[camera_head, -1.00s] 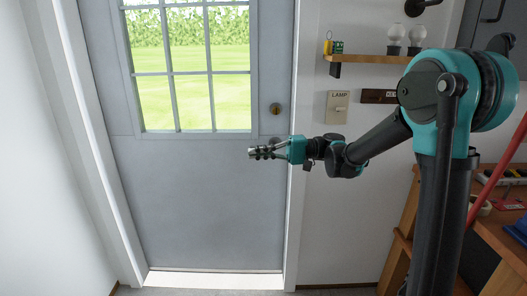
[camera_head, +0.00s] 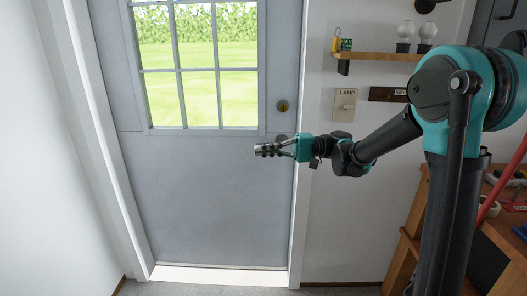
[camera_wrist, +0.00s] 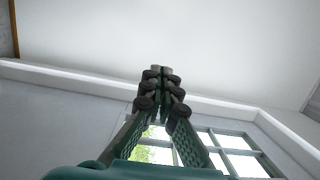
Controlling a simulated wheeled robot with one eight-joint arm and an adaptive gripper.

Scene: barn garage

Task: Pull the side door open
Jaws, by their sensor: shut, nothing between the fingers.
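The side door (camera_head: 200,200) is grey with a window of several panes in its upper half and looks shut in its frame. A round brass lock (camera_head: 282,106) sits near its right edge. Below it, a dark rounded shape, perhaps the door knob (camera_head: 280,137), shows partly behind my gripper. My gripper (camera_head: 258,150) is shut and empty, in front of the door's right part, pointing left. I cannot tell whether it touches the door. In the wrist view, the closed fingers (camera_wrist: 160,78) point up toward a white surface, with the window (camera_wrist: 225,150) below.
A wooden shelf (camera_head: 378,56) with two bulbs is on the wall right of the door, above a lamp switch plate (camera_head: 345,104) and a key sign (camera_head: 388,94). A wooden workbench (camera_head: 420,225) stands at right. A white wall (camera_head: 55,170) is at left.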

